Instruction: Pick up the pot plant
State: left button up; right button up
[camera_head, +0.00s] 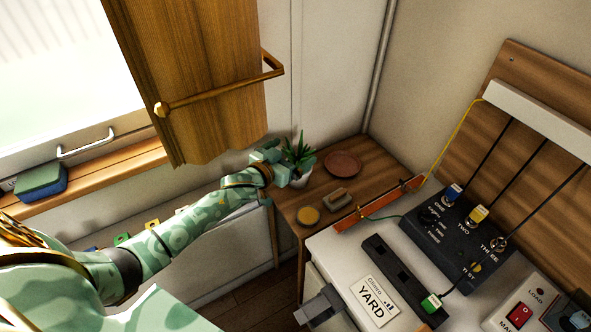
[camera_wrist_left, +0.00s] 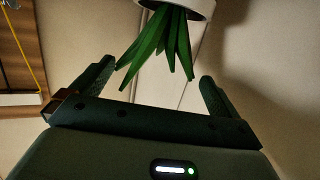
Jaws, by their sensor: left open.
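The pot plant has long green leaves (camera_head: 298,152) in a small white pot (camera_head: 301,179). It stands upright on the wooden side table in the corner. My left gripper (camera_head: 276,164) is open, close to the plant on its left side. In the left wrist view the plant shows upside down, with its leaves (camera_wrist_left: 165,45) pointing down toward the space between my spread fingers (camera_wrist_left: 157,88). The white pot (camera_wrist_left: 185,6) is cut off by the top edge there. I see no grip on the plant. My right gripper is not in view.
The wooden table (camera_head: 375,155) also holds a reddish plate (camera_head: 342,164), a small yellow round dish (camera_head: 308,216) and a grey-brown block (camera_head: 338,198). A wooden panel with a rail (camera_head: 215,92) hangs above my left forearm. A white bench with a dark control box (camera_head: 455,240) stands right.

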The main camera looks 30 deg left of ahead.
aim_at(298, 147)
pick_arm(q)
jog(key=b+x, duration=0.1)
jog(key=x, duration=0.3)
jog(key=shift+d+f, duration=0.1)
jog(key=shift+s, duration=0.2)
jog(key=shift+c, duration=0.7)
jog(key=c, duration=1.5)
jog(key=shift+c, duration=1.3)
jog(key=shift+r, duration=0.3)
